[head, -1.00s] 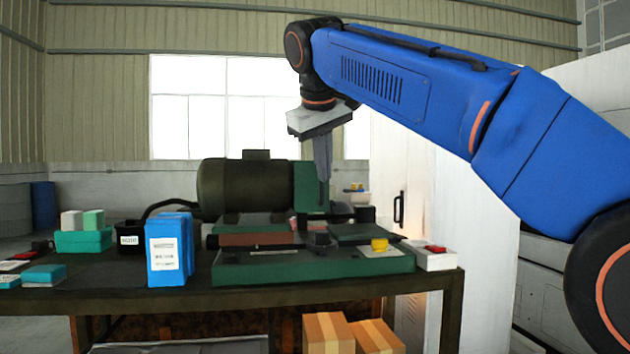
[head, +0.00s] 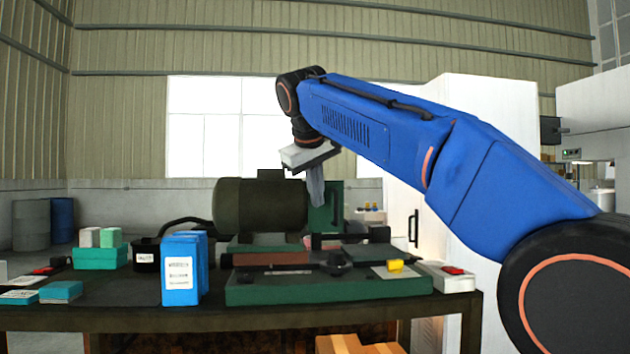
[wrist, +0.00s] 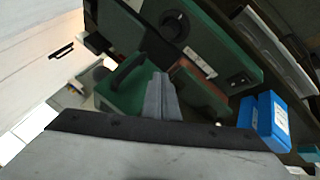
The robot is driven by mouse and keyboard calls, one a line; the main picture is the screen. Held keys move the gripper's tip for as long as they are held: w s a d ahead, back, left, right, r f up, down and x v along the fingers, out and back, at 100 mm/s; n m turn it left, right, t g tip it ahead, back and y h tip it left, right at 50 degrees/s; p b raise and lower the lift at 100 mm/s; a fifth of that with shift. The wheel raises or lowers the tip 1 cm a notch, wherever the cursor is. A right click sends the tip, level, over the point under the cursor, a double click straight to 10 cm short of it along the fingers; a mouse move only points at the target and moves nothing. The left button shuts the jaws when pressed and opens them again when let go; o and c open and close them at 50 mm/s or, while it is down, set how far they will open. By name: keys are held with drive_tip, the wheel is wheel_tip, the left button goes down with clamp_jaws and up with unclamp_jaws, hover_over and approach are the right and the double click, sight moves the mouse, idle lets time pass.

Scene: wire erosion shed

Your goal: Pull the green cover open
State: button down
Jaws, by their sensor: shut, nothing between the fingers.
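The green cover (head: 324,215) is an upright panel on the machine at the back of the bench, beside the dark motor drum. A black bar handle (head: 335,204) stands on its face. In the wrist view the green cover (wrist: 122,93) lies left of my fingers, with its handle (wrist: 127,69) near them. My gripper (head: 317,203) points down in front of the cover's left part and hides some of it. Its grey fingers are together and empty; they also show in the wrist view (wrist: 160,78). I cannot tell whether they touch the cover.
The dark motor drum (head: 258,207) is left of the cover. Blue boxes (head: 181,270) stand at left. A white cabinet with a black handle (head: 413,228) is at right.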

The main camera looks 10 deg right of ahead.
sight(330, 199)
drive_tip(key=shift+w+d+f, duration=0.35)
drive_tip(key=shift+w+d, duration=0.5)
drive_tip(key=shift+d, duration=0.05)
drive_tip(key=shift+w+d+f, duration=0.35)
drive_tip(key=shift+w+d, duration=0.45)
drive_tip(key=shift+d, duration=0.05)
drive_tip(key=shift+d, duration=0.1)
